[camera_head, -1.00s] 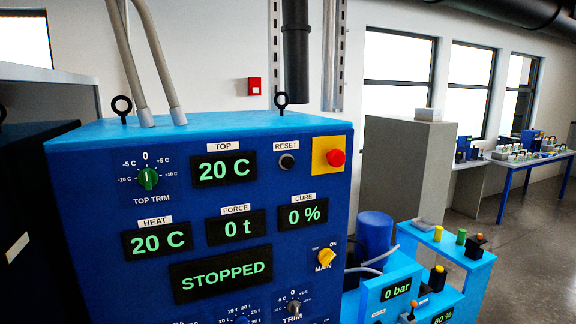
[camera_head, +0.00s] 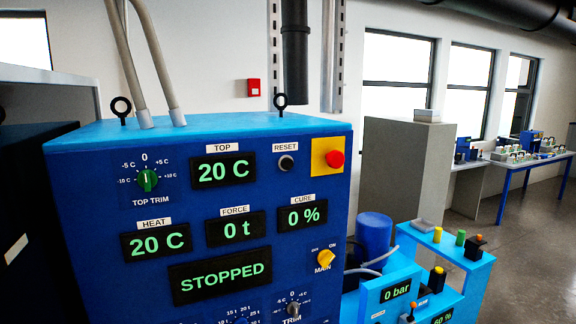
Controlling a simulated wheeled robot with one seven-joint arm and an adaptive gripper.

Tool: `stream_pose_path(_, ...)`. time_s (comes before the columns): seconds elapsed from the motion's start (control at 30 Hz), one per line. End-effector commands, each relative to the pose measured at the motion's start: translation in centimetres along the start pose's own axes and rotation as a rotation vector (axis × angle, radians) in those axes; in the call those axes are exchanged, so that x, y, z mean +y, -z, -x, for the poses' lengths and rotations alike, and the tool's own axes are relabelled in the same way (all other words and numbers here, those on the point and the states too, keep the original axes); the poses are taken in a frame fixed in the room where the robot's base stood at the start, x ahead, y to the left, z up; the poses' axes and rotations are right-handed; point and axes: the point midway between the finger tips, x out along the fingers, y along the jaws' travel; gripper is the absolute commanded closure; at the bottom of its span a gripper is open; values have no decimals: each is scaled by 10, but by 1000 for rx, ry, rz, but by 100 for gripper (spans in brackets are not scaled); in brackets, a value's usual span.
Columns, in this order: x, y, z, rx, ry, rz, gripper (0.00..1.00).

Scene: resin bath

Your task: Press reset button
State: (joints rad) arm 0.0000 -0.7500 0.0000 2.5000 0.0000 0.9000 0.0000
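The display (camera_head: 219,283) reads STOPPED, and the TOP display (camera_head: 223,171) reads 20 C. The yellow MAIN knob (camera_head: 325,258) is at the lower right of the panel. My gripper is not in view.
A green TOP TRIM knob (camera_head: 148,180) and a TRIM knob (camera_head: 293,309) are on the same panel. A light blue unit (camera_head: 415,265) with a 0 bar display stands at right. A grey cabinet (camera_head: 405,170) stands behind. Open floor (camera_head: 530,240) shows at far right.

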Motion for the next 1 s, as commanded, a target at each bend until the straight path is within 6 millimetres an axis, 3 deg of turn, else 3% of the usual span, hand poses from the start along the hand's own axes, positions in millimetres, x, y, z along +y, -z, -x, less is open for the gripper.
stream_pose_path(0.23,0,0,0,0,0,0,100)
stream_pose_path(1.0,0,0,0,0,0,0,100)
